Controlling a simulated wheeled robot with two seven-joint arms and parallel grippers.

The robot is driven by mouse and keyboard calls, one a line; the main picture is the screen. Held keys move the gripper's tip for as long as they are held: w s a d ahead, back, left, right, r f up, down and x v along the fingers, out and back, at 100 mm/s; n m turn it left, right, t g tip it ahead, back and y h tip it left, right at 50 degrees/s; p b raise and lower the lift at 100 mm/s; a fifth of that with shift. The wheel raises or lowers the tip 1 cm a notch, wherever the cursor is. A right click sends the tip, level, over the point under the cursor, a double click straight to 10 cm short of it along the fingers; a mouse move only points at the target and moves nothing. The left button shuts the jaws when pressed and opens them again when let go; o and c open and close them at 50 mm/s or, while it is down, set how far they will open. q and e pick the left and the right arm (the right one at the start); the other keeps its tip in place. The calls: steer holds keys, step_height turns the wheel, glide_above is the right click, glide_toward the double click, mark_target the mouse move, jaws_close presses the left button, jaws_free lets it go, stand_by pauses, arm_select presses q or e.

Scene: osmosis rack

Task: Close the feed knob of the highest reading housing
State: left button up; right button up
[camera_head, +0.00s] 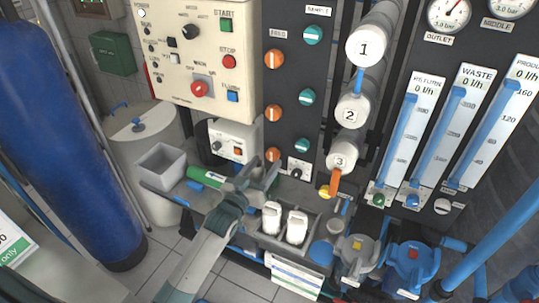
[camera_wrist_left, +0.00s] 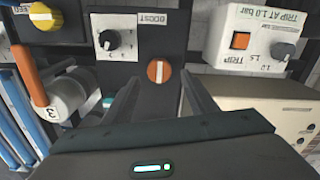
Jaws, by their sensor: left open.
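In the head view, the FEED column has three orange knobs: top (camera_head: 274,58), middle (camera_head: 274,112) and lowest (camera_head: 273,155). The housings are white-capped tubes marked 1 (camera_head: 364,47), 2 (camera_head: 351,111) and 3 (camera_head: 341,160); I cannot tell their readings. My left gripper (camera_head: 262,172) is open just below and in front of the lowest orange knob. In the left wrist view, an orange knob (camera_wrist_left: 161,71) with an upright white bar shows between its open fingers (camera_wrist_left: 160,84); contact is not clear. My right gripper is not in view.
Teal knobs (camera_head: 307,97) stand right of the orange ones. A black BOOST knob (camera_wrist_left: 108,40) and a white TRIP box (camera_head: 232,140) flank the lowest orange knob. Below are a green bottle (camera_head: 207,177), a grey bin (camera_head: 161,165) and white bottles (camera_head: 297,227).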

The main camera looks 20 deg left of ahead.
mark_target(271, 156)
arm_select(q)
steer(key=shift+w+d+p, duration=0.15)
steer(key=shift+w+p, duration=0.2)
steer(key=shift+w, duration=1.6)
steer(key=c, duration=1.1)
